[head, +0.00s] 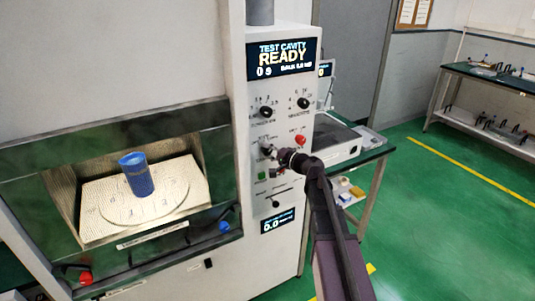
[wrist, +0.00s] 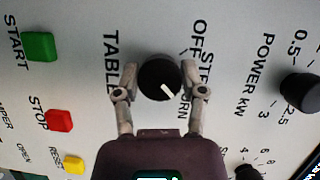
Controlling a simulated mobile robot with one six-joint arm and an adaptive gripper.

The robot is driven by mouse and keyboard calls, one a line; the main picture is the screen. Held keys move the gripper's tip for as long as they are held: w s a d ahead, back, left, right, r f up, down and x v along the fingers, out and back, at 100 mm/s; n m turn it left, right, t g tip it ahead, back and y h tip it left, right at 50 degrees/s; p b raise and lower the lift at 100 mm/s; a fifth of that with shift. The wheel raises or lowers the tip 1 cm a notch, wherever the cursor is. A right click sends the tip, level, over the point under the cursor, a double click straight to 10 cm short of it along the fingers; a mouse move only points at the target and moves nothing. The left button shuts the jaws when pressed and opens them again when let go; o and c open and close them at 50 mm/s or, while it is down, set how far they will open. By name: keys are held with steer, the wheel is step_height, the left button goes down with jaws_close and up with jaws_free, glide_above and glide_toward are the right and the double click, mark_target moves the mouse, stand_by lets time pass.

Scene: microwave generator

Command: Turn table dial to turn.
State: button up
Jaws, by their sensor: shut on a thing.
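The table dial (wrist: 157,80) is a round black knob with a white mark, beside the label TABLE on the white panel. Its white mark slants toward the lower right, on the side of a partly hidden label ending in "RN". The label OFF stands to its upper right. My gripper (wrist: 162,72) is shut on the dial, one finger on each side. In the head view my gripper (head: 283,156) is at the panel's middle, and the dial is largely hidden by it.
Close by are a green START button (wrist: 39,46), a red STOP button (wrist: 59,121), a yellow RESET button (wrist: 73,166) and the POWER knob (wrist: 299,92). The open cavity (head: 110,182) holds a blue cup (head: 137,175) on a round plate. The display (head: 281,59) reads READY.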

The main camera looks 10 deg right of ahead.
stand_by(0.3)
steer(key=o, duration=1.2)
steer(key=shift+a, duration=0.1)
steer(key=shift+c, duration=0.2)
steer(key=shift+r+n+p, duration=0.1)
steer(key=shift+n+p, duration=0.2)
steer(key=shift+p, duration=0.05)
